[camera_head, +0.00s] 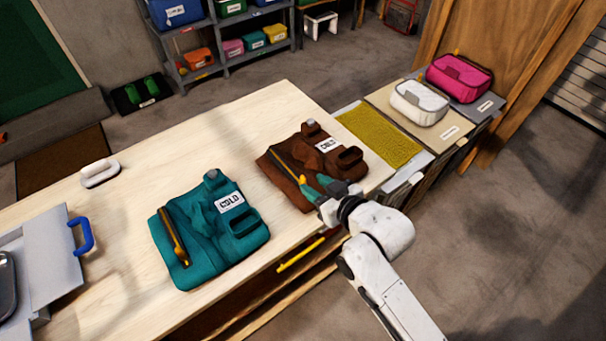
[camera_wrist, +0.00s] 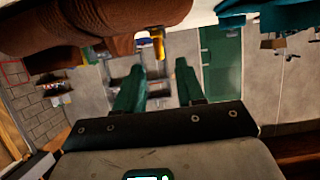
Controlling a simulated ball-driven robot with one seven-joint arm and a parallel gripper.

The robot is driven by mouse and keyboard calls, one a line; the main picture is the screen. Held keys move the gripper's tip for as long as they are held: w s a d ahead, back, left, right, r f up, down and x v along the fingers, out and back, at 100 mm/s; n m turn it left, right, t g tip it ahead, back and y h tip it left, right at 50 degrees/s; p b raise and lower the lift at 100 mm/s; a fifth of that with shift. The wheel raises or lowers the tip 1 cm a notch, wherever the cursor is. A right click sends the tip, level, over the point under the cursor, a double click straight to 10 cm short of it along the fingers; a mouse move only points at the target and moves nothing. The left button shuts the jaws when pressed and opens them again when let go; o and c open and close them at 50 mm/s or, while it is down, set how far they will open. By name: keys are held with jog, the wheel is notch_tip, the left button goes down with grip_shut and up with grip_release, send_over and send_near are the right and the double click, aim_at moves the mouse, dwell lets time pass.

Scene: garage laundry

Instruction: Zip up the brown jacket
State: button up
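The brown jacket (camera_head: 318,151) lies folded on the wooden table near its right end, with a label reading COLD. A yellow zipper strip (camera_head: 284,162) runs along its left side, with a yellow pull (camera_head: 302,180) at its near end. My gripper (camera_head: 311,184) is at the jacket's near edge, close to the pull. In the wrist view my gripper (camera_wrist: 160,66) has its two green fingers apart with nothing visibly between them. The jacket (camera_wrist: 95,25) fills the top left there, and the yellow pull (camera_wrist: 159,46) shows just beyond the fingertips. Contact with it cannot be told.
A teal jacket (camera_head: 197,225) labelled COLD lies left of the brown one. A white-handled item (camera_head: 100,173) and a grey tray with a blue handle (camera_head: 82,236) are farther left. A yellow mat (camera_head: 379,136), white pouch (camera_head: 419,102) and pink pouch (camera_head: 459,78) are right.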

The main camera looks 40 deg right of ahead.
aim_at(305, 179)
jog(key=x, duration=0.6)
jog(key=shift+p, duration=0.3)
jog(key=shift+s, duration=0.1)
grip_shut()
